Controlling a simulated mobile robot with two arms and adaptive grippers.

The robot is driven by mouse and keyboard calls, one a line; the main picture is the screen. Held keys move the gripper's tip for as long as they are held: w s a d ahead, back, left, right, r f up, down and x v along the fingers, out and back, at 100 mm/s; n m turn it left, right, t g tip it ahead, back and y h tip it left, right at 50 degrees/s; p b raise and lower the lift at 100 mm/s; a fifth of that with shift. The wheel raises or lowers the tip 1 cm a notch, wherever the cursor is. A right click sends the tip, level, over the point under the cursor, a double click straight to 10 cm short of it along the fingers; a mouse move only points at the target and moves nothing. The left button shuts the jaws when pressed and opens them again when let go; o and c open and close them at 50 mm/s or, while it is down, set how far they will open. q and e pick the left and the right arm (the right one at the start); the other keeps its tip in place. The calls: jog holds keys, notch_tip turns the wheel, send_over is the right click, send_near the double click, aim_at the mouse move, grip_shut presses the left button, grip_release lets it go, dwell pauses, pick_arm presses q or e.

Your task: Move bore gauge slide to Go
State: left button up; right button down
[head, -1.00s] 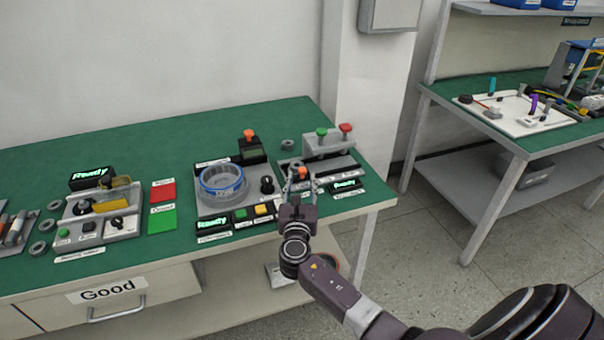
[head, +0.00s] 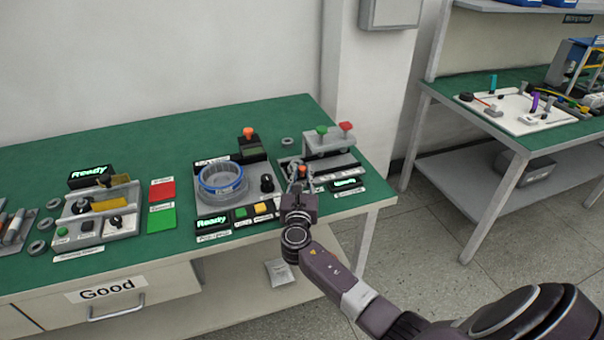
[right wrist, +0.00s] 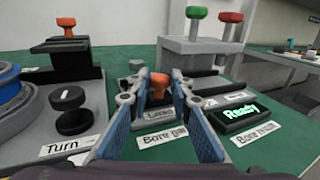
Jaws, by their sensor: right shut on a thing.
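The bore gauge slide has an orange knob (right wrist: 159,85) on a small grey block (right wrist: 160,112), in the middle of the right wrist view. The knob also shows small in the head view (head: 303,170). My right gripper (right wrist: 157,97) has its two blue-padded fingers on either side of the knob and is shut on it. In the head view my right gripper (head: 298,180) reaches in over the front of the bore gauge. Behind the slide stands a grey gauge body (head: 330,144) with a green-topped post (right wrist: 196,13) and a red-topped post (right wrist: 231,18). My left gripper is out of view.
Right of the slide is a bore result display (right wrist: 240,114) reading Ready. Left of it is a station with a blue ring (head: 222,182) and a black turn knob (right wrist: 74,110). The green table's right edge is near; a second bench (head: 530,135) stands beyond.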

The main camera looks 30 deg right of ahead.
jog(key=d, duration=0.2)
jog(key=s+d, duration=0.1)
jog(key=d, duration=0.2)
jog(key=s+d+p, duration=0.1)
jog(key=d, duration=0.2)
jog(key=shift+a, duration=0.1)
jog(key=c, duration=1.8)
grip_release()
jog(key=shift+o, duration=0.2)
jog(key=v, duration=1.2)
